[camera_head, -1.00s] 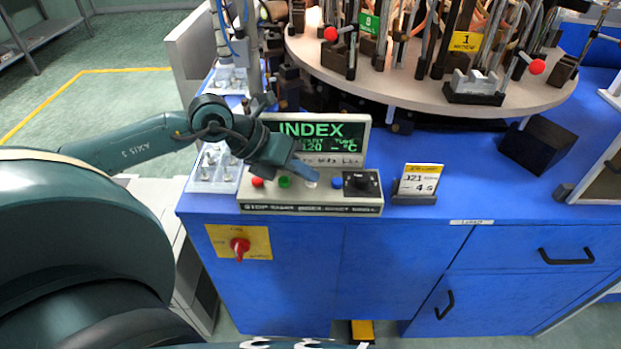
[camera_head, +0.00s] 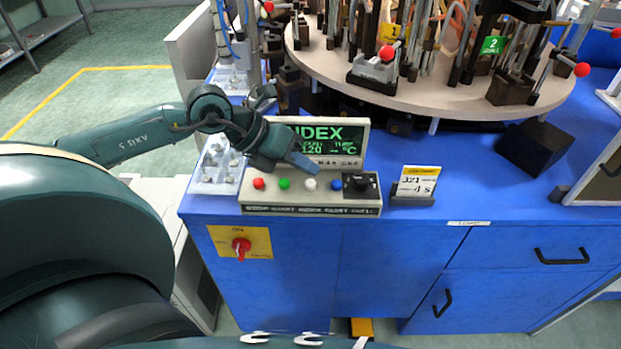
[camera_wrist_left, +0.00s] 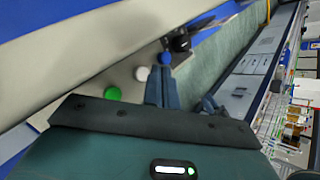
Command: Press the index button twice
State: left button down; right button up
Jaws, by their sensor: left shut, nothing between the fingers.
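The control box (camera_head: 270,208) stands at the front of the blue bench with a row of red, green, white and blue buttons and a black knob (camera_head: 361,185). Its front lettering places INDEX around the white button (camera_head: 310,184); the small print is hard to read. The white button also shows in the left wrist view (camera_wrist_left: 142,73). My left gripper (camera_head: 308,167) is shut and empty, its tips just behind and above the white button, apparently clear of it. In the wrist view the fingertips (camera_wrist_left: 160,72) lie beside the white button, below the blue one (camera_wrist_left: 165,58). My right gripper is not in view.
The display (camera_head: 325,140) behind the buttons reads INDEX, partly covered by my left arm. The round turntable (camera_head: 430,98) with tubes and clamps is at the back. A small card stand (camera_head: 416,185) stands right of the box. A red switch (camera_head: 240,246) is on the bench front.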

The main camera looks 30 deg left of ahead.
aim_at(305, 188)
pick_arm(q)
notch_tip(305, 188, up, 4)
jog(key=shift+r+p, duration=0.2)
jog(key=shift+p, duration=1)
